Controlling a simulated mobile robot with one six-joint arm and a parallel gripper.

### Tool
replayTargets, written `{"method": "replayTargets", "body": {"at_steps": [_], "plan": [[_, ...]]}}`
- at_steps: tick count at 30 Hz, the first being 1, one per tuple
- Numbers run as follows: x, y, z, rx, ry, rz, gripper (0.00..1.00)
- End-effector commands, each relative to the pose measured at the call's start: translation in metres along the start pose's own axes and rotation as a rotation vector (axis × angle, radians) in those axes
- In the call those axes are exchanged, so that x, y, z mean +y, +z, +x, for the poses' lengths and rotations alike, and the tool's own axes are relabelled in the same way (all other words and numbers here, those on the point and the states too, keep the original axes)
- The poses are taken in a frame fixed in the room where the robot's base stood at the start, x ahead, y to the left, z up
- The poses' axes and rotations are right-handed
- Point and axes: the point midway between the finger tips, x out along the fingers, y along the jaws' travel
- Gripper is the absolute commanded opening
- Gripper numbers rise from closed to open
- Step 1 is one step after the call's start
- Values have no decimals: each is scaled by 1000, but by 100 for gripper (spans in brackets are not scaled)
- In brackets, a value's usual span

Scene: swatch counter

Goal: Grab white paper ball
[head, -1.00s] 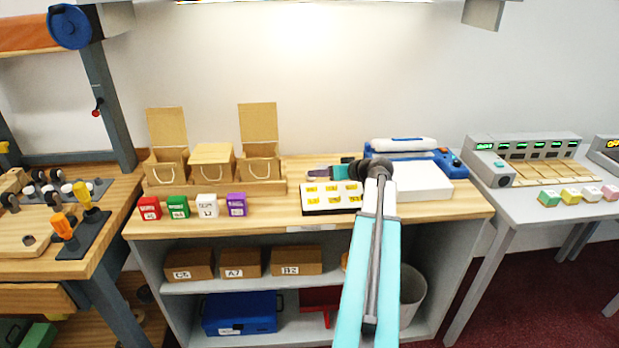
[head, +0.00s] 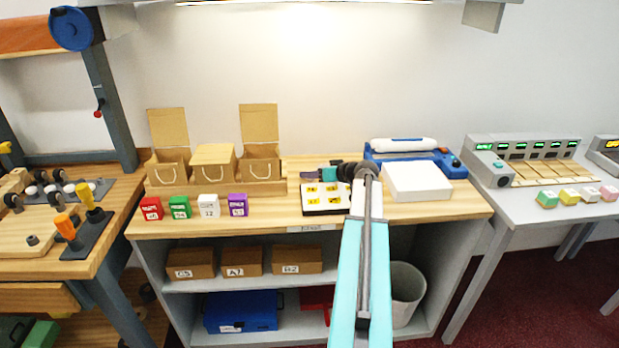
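I cannot make out a white paper ball in the head view. A white bin (head: 407,290) stands on the lower right of the cabinet, and its inside is mostly hidden. My gripper (head: 312,174) is over the back middle of the wooden counter (head: 270,217), pointing left, behind a white card with yellow patches (head: 322,208). It is small and dark here, so I cannot tell whether it is open or shut. My arm hides part of the card and the shelves.
A white box (head: 418,181) and a blue device with a white roll (head: 403,145) stand to the right. Three cardboard boxes (head: 213,160) stand at the back left, behind red, green, white and purple blocks (head: 209,206).

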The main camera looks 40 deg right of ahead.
Motion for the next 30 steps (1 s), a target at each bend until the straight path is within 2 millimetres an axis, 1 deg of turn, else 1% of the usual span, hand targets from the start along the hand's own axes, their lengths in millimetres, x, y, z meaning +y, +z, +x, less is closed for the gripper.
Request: {"method": "replayTargets", "body": {"at_steps": [7, 11, 12, 15, 30], "plan": [[0, 0, 0, 0, 0, 0, 53], [0, 0, -1, 0, 0, 1, 31], [1, 0, -1, 0, 1, 1, 25], [1, 0, -1, 0, 1, 1, 10], [1, 0, -1, 0, 1, 1, 8]]}}
